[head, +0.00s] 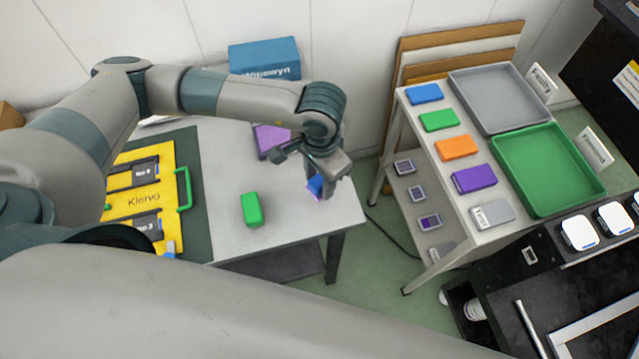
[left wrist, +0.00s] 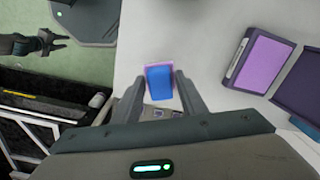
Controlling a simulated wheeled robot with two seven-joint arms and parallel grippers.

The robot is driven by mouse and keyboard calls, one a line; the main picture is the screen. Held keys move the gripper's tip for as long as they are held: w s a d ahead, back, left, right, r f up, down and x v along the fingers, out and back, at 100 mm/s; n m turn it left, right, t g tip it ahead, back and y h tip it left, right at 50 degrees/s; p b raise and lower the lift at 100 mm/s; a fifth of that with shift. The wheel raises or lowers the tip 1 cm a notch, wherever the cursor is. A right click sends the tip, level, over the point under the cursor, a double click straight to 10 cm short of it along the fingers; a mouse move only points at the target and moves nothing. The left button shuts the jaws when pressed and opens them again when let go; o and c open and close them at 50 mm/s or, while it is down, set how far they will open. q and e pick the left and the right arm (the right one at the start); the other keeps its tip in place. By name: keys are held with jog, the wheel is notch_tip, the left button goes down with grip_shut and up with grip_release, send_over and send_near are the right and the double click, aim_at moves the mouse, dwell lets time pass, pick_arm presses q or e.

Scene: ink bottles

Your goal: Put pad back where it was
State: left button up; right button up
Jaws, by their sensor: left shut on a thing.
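My left gripper (head: 318,188) is shut on a small blue block with a pink-purple edge (head: 315,185), at the right end of the grey table. In the left wrist view the block (left wrist: 159,85) sits between the two fingers. I cannot tell whether it touches the table. A purple pad (head: 268,137) lies on the table behind my left gripper; the left wrist view shows its pink-purple face (left wrist: 262,62) uncovered, with a dark purple part (left wrist: 303,88) beside it. My right gripper (left wrist: 60,41) shows small in the left wrist view, its fingers apart and empty.
A green block (head: 251,208) stands on the table, left of my left gripper. A yellow case (head: 140,200) lies on a dark mat at left. A blue box (head: 265,59) stands behind. The right-hand stand holds several coloured pads, a grey tray (head: 500,99) and a green tray (head: 548,170).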

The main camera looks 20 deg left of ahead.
aim_at(319, 190)
pick_arm(q)
jog(key=shift+f+p, duration=0.35)
jog(key=shift+p, duration=0.05)
notch_tip(319, 190, down, 3)
jog(key=shift+r+p, duration=0.15)
jog(key=shift+p, duration=0.7)
jog(key=shift+f, duration=0.25)
jog(key=shift+f+b, duration=0.25)
jog(key=shift+b, duration=0.05)
jog(key=o, duration=1)
jog(key=shift+r, duration=0.1)
